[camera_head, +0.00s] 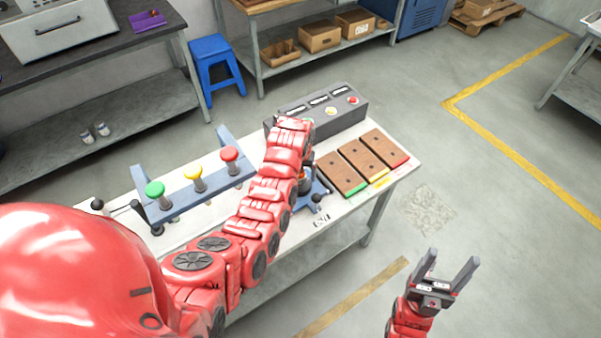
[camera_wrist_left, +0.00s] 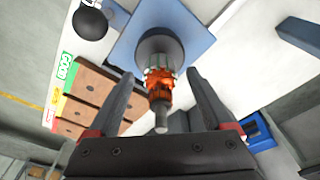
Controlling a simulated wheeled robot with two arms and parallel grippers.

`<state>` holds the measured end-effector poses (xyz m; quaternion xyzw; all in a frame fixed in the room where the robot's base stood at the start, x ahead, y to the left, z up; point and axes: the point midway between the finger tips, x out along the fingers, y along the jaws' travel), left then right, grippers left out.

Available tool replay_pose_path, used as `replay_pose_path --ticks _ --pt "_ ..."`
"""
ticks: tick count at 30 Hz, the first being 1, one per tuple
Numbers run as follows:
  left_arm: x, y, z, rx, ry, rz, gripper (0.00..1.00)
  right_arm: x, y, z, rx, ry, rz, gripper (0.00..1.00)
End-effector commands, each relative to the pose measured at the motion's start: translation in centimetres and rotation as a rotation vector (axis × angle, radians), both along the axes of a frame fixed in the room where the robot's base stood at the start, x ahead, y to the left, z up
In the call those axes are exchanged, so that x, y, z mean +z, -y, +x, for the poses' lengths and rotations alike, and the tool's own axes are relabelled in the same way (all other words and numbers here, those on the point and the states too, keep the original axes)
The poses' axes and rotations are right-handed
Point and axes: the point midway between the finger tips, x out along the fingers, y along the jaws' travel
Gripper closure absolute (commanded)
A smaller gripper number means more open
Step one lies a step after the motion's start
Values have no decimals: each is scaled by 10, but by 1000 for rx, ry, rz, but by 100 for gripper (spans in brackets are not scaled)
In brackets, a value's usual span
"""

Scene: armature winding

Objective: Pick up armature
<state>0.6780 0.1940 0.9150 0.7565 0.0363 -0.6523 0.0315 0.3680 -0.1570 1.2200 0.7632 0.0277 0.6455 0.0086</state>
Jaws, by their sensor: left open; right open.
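The armature (camera_wrist_left: 159,88), with an orange copper winding and a grey shaft, stands on a grey holder on a blue base plate (camera_wrist_left: 196,28) in the left wrist view. My left gripper (camera_wrist_left: 160,76) is open, its two fingers on either side of the armature with gaps visible. In the head view my left arm hides most of the armature, and a bit of orange (camera_head: 304,186) shows beside it. My right gripper (camera_head: 453,259) is open and empty, over the floor right of the table.
The white worktable (camera_head: 285,243) holds a blue rack with green, yellow and red knobs (camera_head: 194,178), a grey control box (camera_head: 320,110) and brown blocks with coloured ends (camera_head: 360,160). A black ball knob (camera_wrist_left: 90,22) is near the base plate.

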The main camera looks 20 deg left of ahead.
Motion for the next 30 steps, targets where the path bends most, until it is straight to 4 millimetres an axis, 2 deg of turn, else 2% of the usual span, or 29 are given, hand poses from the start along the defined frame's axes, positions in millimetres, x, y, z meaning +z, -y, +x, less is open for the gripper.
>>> replay_pose_path --ticks 9,23,30 --pt "-3 -1 1 1 4 0 17 1 0 0 0 0 0 32" --pt "-3 0 1 1 3 0 100 1 0 0 0 0 0 32" --pt "-3 0 1 1 3 0 100 1 0 0 0 0 0 32"
